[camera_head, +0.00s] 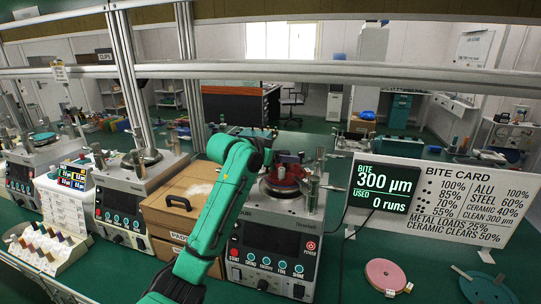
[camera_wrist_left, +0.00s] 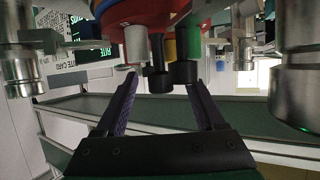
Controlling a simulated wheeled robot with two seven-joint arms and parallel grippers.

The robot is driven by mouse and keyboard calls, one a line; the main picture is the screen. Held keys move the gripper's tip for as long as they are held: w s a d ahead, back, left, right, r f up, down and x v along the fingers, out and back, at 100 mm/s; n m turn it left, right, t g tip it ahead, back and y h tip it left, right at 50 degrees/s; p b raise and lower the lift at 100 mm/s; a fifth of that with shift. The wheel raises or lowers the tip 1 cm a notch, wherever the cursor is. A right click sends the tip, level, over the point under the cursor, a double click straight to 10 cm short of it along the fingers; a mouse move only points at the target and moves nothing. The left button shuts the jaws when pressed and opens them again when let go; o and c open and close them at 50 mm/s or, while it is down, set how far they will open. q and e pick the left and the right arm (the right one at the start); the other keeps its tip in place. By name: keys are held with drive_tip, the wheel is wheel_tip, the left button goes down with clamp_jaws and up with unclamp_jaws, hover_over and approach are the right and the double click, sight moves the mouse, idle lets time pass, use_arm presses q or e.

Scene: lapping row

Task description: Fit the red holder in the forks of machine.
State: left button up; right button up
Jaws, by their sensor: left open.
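The red holder (camera_head: 285,177) sits on top of the front machine (camera_head: 275,232), among steel posts. In the left wrist view, which appears turned over, the red holder (camera_wrist_left: 140,14) is at the top edge, with white, black, green and other coloured cylinders on it. My left gripper (camera_wrist_left: 162,82) is open, its fingers on either side of a black knob (camera_wrist_left: 159,79); I cannot tell whether they touch it. Steel posts (camera_wrist_left: 298,75) stand at both sides of that view. In the head view my left gripper is mostly hidden behind its green arm. My right gripper is not in view.
A cardboard box (camera_head: 180,208) stands left of the machine, with similar machines (camera_head: 125,195) beyond. A bite display (camera_head: 383,185) and white card (camera_head: 455,205) stand to the right. Pink (camera_head: 387,275) and green (camera_head: 485,288) discs lie on the bench at front right. A metal rail crosses above.

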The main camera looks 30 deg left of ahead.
use_arm(q)
drive_tip(key=b+v, duration=0.3)
drive_tip(key=v, duration=1.1)
